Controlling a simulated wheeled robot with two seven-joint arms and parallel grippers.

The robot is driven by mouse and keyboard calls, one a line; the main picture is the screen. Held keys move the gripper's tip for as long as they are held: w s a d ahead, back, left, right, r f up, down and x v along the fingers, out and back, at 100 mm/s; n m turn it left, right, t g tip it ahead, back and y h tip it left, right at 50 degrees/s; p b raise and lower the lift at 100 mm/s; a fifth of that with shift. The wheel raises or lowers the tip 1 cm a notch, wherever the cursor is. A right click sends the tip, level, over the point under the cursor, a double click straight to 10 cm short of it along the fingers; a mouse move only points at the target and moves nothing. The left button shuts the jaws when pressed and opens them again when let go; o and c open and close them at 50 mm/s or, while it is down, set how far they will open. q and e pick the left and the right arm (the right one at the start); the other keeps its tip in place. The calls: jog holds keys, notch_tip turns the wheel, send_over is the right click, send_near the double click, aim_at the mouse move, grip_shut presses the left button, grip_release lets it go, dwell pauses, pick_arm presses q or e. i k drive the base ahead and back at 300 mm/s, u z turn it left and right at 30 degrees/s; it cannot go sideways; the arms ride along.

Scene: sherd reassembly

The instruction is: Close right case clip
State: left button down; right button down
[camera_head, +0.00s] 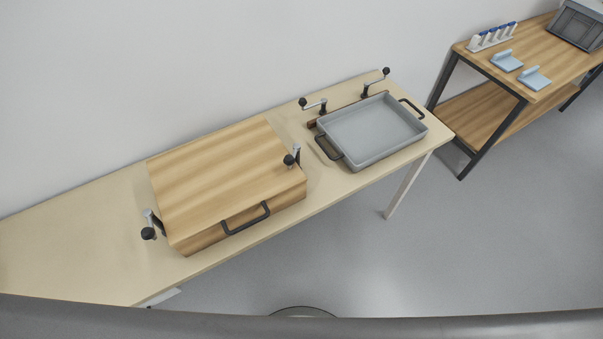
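A wooden case (215,178) with its lid down lies on the long pale table, and a dark handle (246,219) is on its front side. The right case clip (296,155), a grey lever with a black knob, is at the case's right end near the front corner. A similar left clip (151,222) is at the left end, near the front-left corner. I cannot tell from this view whether either clip is latched. Neither of my grippers is in view.
A grey tray (344,157) with dark handles sits right of the case. Two toggle clamps (315,105) (374,84) stand behind it. The pale table (60,240) is bare at left. A wooden shelf table (548,52) with blue holders and a grey crate (578,25) stands at upper right.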

aim_at(289, 160)
jog(key=u, duration=1.8)
jog(key=k, duration=1.5)
jog(key=z, duration=2.05)
jog(key=i, duration=0.5)
jog(key=u, duration=0.05)
